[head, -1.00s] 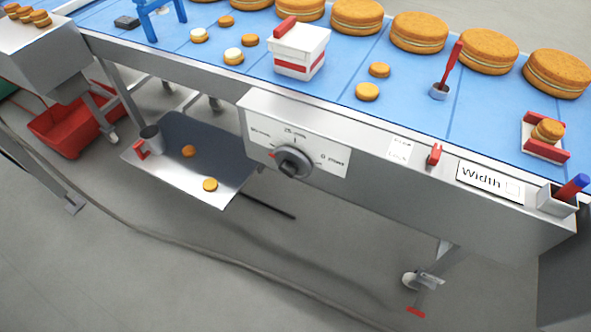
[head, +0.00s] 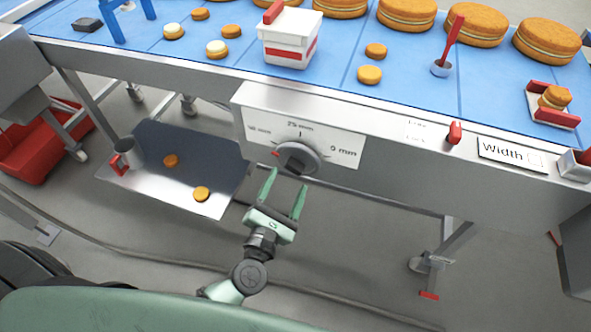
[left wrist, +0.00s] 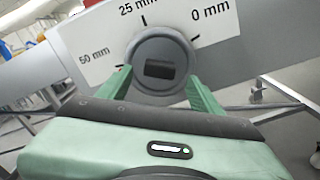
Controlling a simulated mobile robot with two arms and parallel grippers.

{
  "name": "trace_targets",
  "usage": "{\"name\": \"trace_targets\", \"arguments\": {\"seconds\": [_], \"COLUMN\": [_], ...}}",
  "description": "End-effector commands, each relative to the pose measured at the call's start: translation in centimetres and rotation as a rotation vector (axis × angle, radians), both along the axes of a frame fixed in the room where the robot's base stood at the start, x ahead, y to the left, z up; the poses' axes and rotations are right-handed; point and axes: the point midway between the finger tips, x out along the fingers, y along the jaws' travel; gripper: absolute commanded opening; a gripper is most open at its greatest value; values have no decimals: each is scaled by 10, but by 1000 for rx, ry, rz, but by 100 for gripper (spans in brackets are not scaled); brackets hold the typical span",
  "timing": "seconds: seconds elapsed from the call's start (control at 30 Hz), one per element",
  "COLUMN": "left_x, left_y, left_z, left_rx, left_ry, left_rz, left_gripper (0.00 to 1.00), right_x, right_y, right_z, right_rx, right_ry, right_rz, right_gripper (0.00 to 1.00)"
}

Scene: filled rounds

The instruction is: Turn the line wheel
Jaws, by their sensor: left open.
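The line wheel, a grey round knob (head: 297,157), sits on the front panel of the conveyor, on a white scale plate (head: 345,147) marked 50 mm, 25 mm and 0 mm. A red pointer at its left edge is toward the 50 mm side. My left gripper (head: 285,180) is open just below the knob, its green fingers pointing up at it. In the left wrist view the knob (left wrist: 160,50) shows between and beyond the two fingertips; I cannot tell whether they touch it. My right gripper is not in view.
A red lever (head: 455,132) and a Width label (head: 505,152) are on the panel to the right. A metal tray (head: 215,205) with two biscuits and a cup hangs below left. The blue belt (head: 330,75) above carries cakes and a white box (head: 290,45).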

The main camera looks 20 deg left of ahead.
Motion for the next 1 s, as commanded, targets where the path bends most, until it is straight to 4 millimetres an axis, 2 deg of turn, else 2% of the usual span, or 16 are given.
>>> {"name": "trace_targets", "arguments": {"seconds": [0.1, 0.3, 0.63, 0.67, 0.87, 1.0], "left_x": [21, 42, 47, 47, 47, 47], "left_y": [-1, -2, -2, -2, -2, -2], "left_z": [2, 0, -1, -1, -1, 0], "left_rx": [0, 3, 4, 4, 4, 7], "left_ry": [-2, 0, 1, 1, 0, 0], "left_rz": [0, -1, -2, -2, -1, -1], "left_gripper": [65, 65, 65, 60, 4, 3], "right_x": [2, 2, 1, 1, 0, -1], "right_y": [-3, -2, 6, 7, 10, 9], "right_z": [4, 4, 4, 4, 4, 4], "right_rx": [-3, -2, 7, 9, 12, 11], "right_ry": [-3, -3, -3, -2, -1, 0], "right_rz": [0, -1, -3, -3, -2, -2], "right_gripper": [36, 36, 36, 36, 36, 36]}}
